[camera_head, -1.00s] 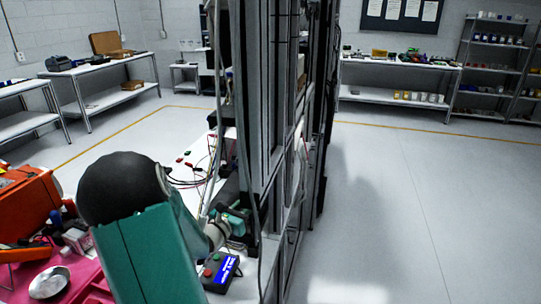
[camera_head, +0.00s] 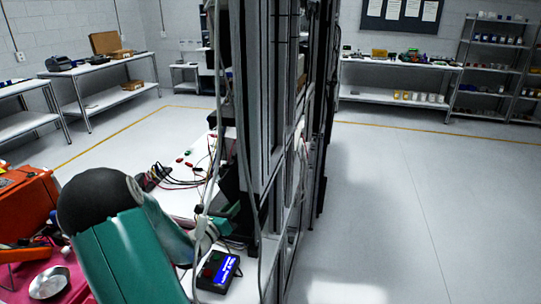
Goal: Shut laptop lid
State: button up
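No laptop or laptop lid can be made out in this view. My arm shows at the lower left as a teal link with a dark round joint, reaching over the white workbench (camera_head: 178,204) toward the metal rack. The far end of the arm is beside the rack's front post, and I cannot make out the gripper's fingers there.
The tall metal rack (camera_head: 268,120) with hanging cables stands in the middle. A small box with a blue display (camera_head: 226,270) lies on the bench near its foot. An orange case (camera_head: 25,205) and a metal dish (camera_head: 49,282) are at left. The floor at right is clear.

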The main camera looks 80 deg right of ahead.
jog(key=shift+w+d+f+n+h, duration=0.1)
jog(key=shift+w+f+n+h, duration=0.1)
jog(key=shift+w+f+n, duration=0.45)
jog(key=shift+w+d+f+n+h, duration=0.1)
jog(key=shift+w+f+n+h, duration=0.1)
jog(key=shift+w+f+n, duration=0.4)
jog(key=shift+w+f+n+h, duration=0.3)
jog(key=shift+w+f+n, duration=0.55)
jog(key=shift+n, duration=0.4)
jog(key=shift+v, duration=3)
